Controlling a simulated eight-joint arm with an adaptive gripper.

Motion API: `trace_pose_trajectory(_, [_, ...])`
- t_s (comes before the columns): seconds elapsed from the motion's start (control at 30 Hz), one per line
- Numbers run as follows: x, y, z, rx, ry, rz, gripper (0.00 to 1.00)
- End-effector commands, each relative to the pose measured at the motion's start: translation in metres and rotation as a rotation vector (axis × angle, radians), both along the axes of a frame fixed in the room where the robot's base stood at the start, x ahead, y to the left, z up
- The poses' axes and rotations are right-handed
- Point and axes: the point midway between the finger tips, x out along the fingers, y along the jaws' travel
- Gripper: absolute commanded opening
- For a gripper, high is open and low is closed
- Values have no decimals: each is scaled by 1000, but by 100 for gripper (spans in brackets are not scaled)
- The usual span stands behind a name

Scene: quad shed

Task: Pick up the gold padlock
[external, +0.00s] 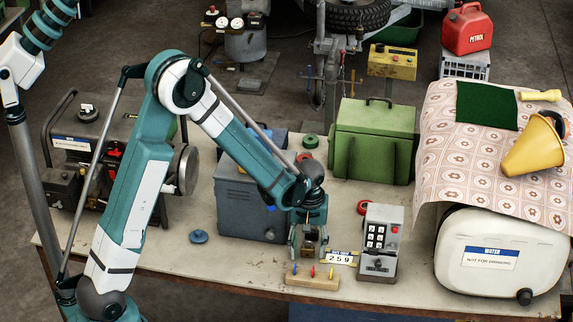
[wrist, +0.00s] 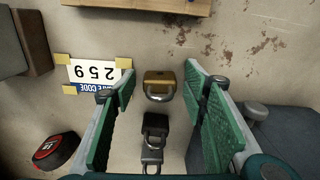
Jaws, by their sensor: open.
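The gold padlock (wrist: 160,78) lies on the worn bench top, its silver shackle toward the bottom of the wrist view. A black padlock (wrist: 155,125) and a grey padlock (wrist: 152,157) lie in line below it in that view. My gripper (wrist: 159,86) is open, with a green pad on each side of this line. The gold padlock is between the fingertips, with a gap on each side. In the external view my gripper (external: 309,250) points down close to the bench, and its fingers largely hide the padlocks.
A wooden strip with coloured pegs (external: 312,279) lies just in front. A "259" card (external: 340,258) and a grey keypad box (external: 380,242) are to the right. A blue-grey metal box (external: 247,198) stands close to my gripper's left, a green box (external: 372,140) behind.

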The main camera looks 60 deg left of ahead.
Motion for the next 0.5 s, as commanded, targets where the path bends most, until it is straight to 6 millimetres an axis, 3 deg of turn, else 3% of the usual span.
trace_pose_trajectory(0.43, [0,0,0,0,0,0,44])
trace_pose_trajectory(0.5, [0,0,0,0,0,0,37])
